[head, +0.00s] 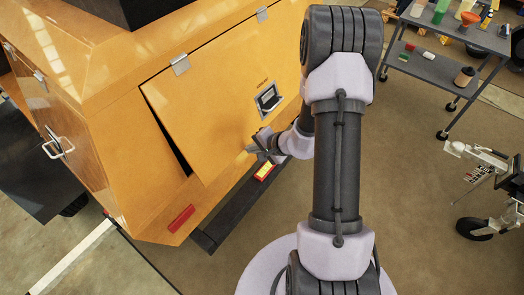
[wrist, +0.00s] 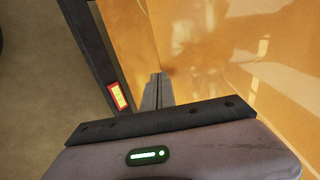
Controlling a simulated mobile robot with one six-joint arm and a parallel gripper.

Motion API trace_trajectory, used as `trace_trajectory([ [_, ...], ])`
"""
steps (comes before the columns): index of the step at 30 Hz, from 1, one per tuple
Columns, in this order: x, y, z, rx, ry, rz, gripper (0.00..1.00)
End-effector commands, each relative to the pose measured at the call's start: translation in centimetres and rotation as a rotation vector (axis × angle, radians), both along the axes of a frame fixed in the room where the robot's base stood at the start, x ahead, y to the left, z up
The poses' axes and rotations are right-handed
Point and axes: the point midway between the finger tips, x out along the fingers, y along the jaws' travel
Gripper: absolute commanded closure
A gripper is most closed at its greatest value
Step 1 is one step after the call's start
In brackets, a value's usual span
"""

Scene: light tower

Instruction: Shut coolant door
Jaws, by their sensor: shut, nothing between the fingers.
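The coolant door (head: 225,95) is a yellow panel on the side of the light tower's yellow body, with hinges along its top edge. It stands ajar: a dark wedge-shaped gap shows along its left edge, wider toward the bottom. A black and silver latch (head: 268,98) sits at its right. My gripper (head: 254,148) is by the door's lower right part, below the latch. In the wrist view the fingers (wrist: 156,88) are shut together and empty, with the yellow panel (wrist: 240,60) close on their right. I cannot tell if they touch it.
A dark bumper rail (head: 228,212) runs along the body's bottom; a red-and-yellow label (wrist: 118,95) is beside it. A grey cart (head: 445,72) with bottles stands at the upper right. A wheeled jack (head: 475,228) is at the right. The floor between is clear.

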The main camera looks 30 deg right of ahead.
Motion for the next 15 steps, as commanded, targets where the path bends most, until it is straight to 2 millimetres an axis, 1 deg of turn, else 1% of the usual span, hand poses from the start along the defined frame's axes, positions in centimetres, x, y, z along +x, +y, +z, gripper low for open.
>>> trace_trajectory([
  [3,0.62,0.27,-0.23,-0.001,-0.001,0.001,1.0],
  [12,0.72,0.31,-0.25,-0.001,0.0,0.001,1.0],
  [15,1.33,0.54,-0.84,-0.001,-0.001,0.003,1.0],
])
